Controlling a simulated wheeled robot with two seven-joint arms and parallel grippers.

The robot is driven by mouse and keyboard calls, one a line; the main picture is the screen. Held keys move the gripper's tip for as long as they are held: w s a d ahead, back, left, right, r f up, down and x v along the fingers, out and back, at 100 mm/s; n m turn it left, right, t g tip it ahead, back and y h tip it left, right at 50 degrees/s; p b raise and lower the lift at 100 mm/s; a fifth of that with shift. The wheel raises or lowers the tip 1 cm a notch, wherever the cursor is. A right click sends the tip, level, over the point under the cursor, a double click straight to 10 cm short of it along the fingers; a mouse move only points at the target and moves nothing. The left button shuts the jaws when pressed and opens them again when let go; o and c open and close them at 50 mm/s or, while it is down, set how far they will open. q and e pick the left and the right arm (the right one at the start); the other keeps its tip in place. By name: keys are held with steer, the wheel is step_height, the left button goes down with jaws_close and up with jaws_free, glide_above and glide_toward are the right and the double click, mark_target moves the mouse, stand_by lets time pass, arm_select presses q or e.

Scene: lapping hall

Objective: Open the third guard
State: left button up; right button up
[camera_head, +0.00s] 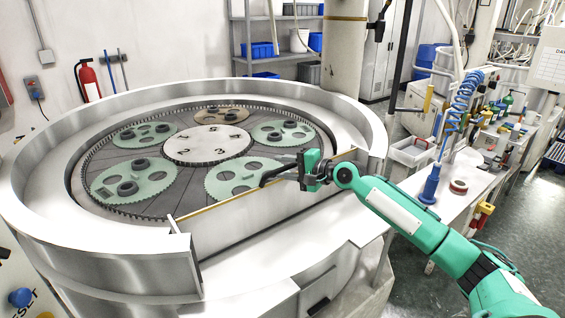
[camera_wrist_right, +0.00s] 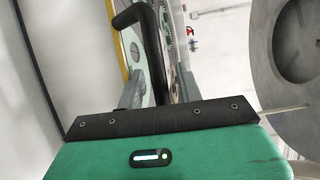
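A straight metal guard panel (camera_head: 238,218) with a yellow top edge stands along the front of the round lapping machine (camera_head: 50,205). Which guard is the third is not marked. A dark bent handle (camera_head: 274,176) shows at the panel's top edge; it appears large and black in the right wrist view (camera_wrist_right: 148,35). My right gripper (camera_head: 300,174) is at this handle, with the handle running down between its finger area. The gripper body hides the handle's near end, so its grip is unclear. My left gripper is not in view.
Inside the ring, green carrier discs (camera_head: 133,181) with dark parts surround a pale centre plate (camera_head: 207,145). A bench with a blue coiled hose (camera_head: 461,100) and a tape roll (camera_head: 458,187) stands at right. A grey column (camera_head: 343,55) rises behind the machine.

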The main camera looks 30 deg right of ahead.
steer(key=shift+w+a, duration=0.2)
steer(key=shift+w, duration=0.15)
jaws_close()
steer(key=shift+f, duration=0.1)
